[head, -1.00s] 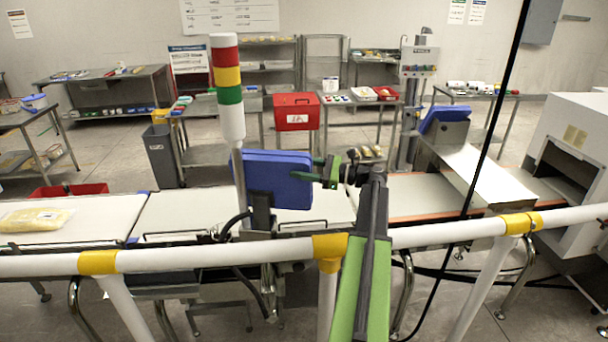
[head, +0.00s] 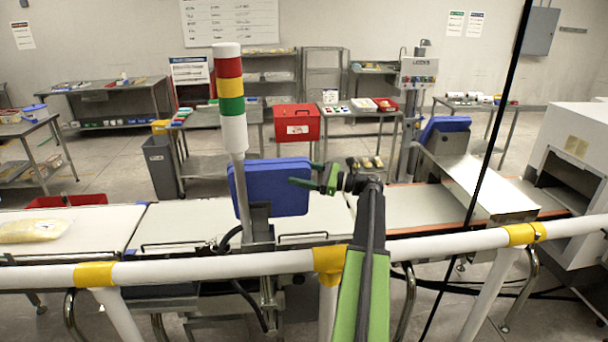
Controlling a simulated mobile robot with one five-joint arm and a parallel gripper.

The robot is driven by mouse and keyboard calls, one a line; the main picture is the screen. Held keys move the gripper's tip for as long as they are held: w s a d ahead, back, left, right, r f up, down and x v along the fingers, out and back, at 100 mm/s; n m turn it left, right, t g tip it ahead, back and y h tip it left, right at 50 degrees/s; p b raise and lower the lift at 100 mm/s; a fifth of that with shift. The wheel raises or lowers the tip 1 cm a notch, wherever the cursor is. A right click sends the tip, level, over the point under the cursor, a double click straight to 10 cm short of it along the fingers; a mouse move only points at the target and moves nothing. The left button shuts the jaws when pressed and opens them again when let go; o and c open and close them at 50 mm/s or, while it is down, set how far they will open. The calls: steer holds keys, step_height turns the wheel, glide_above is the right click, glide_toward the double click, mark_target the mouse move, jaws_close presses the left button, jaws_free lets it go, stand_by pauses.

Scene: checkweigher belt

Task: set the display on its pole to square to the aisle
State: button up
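The display is a blue box (head: 275,188) on a short pole behind the white rail, left of centre in the head view. We see a broad blue side, with its top edge rising slightly to the right. My gripper (head: 308,175) is at its right edge with green fingers spread. One finger overlaps the blue side near that edge, and the other shows just beyond the edge. I cannot tell whether either finger touches. The pole is partly hidden behind the rail and cables.
A stack light (head: 230,95) on a thin pole stands right at the display's left side. The white rail (head: 200,268) with yellow joints crosses in front. A second blue box (head: 445,128) stands farther right by a belt. A machine housing (head: 575,150) is at the right.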

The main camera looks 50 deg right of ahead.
steer(key=shift+w+a+f, duration=0.1)
steer(key=shift+w, duration=0.05)
steer(key=b+v, duration=0.1)
steer(key=v, duration=1.6)
steer(key=shift+s+d+b, duration=0.25)
steer(key=shift+s+b, duration=0.1)
